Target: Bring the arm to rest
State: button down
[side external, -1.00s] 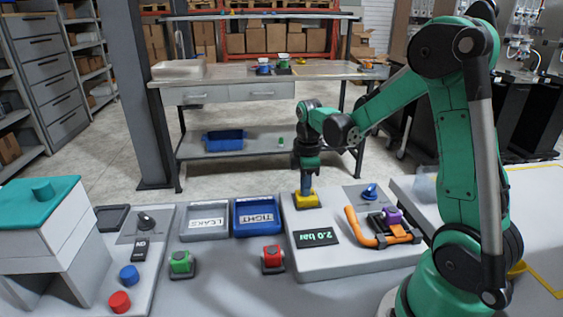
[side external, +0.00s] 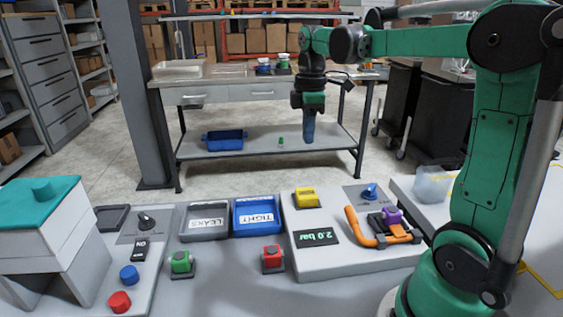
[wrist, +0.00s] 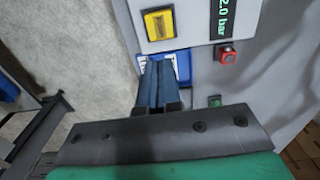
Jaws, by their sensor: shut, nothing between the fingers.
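My gripper (side external: 309,132) hangs pointing down, raised well above the bench and clear of everything on it. Its blue fingers are together and empty, and they also show in the wrist view (wrist: 158,78). Below it stands the grey test panel (side external: 310,262) with a yellow block (side external: 306,197), a display reading 2.0 bar (side external: 317,236), a blue knob (side external: 369,191), and an orange handle (side external: 362,232) beside a purple part (side external: 393,215). In the wrist view the yellow block (wrist: 159,24) lies beyond the fingertips, which partly cover the blue tray.
A grey LEAKS tray (side external: 205,235) and a blue TIGHT tray (side external: 258,229) sit left of the panel. A green button (side external: 181,262) and a red button (side external: 272,259) stand in front. A clear container (side external: 433,184) is at right. The air around my gripper is free.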

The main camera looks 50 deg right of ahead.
dwell(0.4)
jog(key=s+a+f+m+t, duration=0.2)
jog(key=a+m+t, duration=0.1)
jog(key=a, duration=0.4)
jog(key=s+a+f+m+t, duration=0.2)
jog(key=a+m+t, duration=0.2)
jog(key=a+m, duration=0.2)
jog(key=shift+a+f, duration=0.2)
jog(key=shift+a, duration=0.5)
